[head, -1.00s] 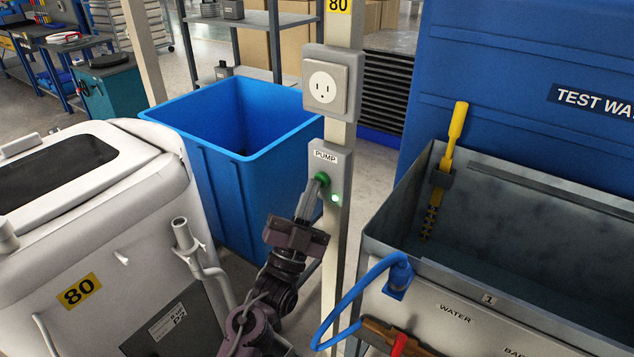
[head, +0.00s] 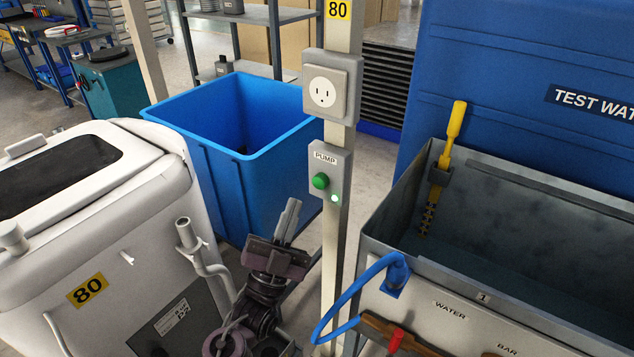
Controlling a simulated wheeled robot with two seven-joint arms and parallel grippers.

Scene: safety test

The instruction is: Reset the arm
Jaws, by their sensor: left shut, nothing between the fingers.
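My left arm comes in from the bottom. Its gripper (head: 290,213) is shut and empty, with the fingers pointing up. It is below and to the left of the pump box, apart from it. The pump box (head: 316,175) is on the pale post, with a green button (head: 320,181) and a lit green lamp (head: 335,198). My right gripper is not in the head view.
A blue bin (head: 215,170) stands behind my gripper. A white machine (head: 100,220) is on the left. A grey metal tank (head: 480,290) with a blue hose (head: 345,300) is on the right. A socket (head: 323,90) is above the pump box.

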